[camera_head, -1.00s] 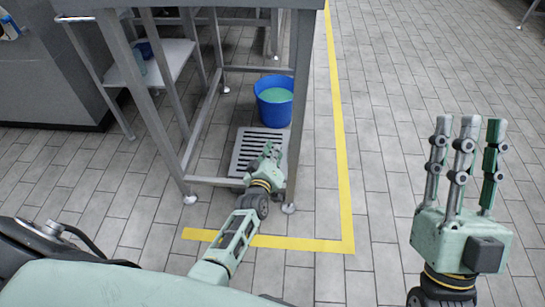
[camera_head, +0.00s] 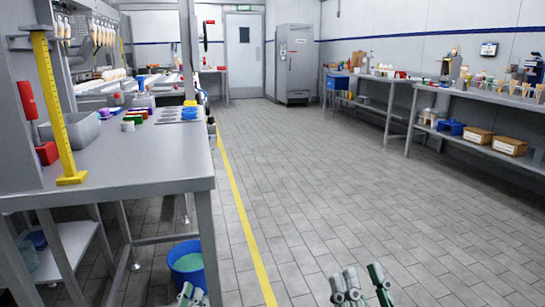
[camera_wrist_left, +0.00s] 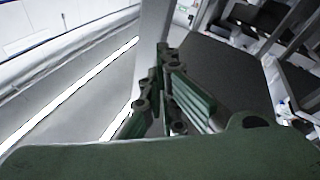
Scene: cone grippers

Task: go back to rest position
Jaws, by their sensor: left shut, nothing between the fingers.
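My right gripper (camera_head: 360,287) is at the bottom edge of the head view, further right, over open floor. Its straight fingers point up and stand apart, with nothing seen between them. The arms behind both grippers are out of view in the head view.
A steel table (camera_head: 140,175) stands at the left, with a yellow post (camera_head: 57,115) on it. The blue bucket (camera_head: 187,264) is below its right end. A yellow floor line (camera_head: 240,210) runs along it. Shelves (camera_head: 465,130) stand at the right. The middle tiled floor is clear.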

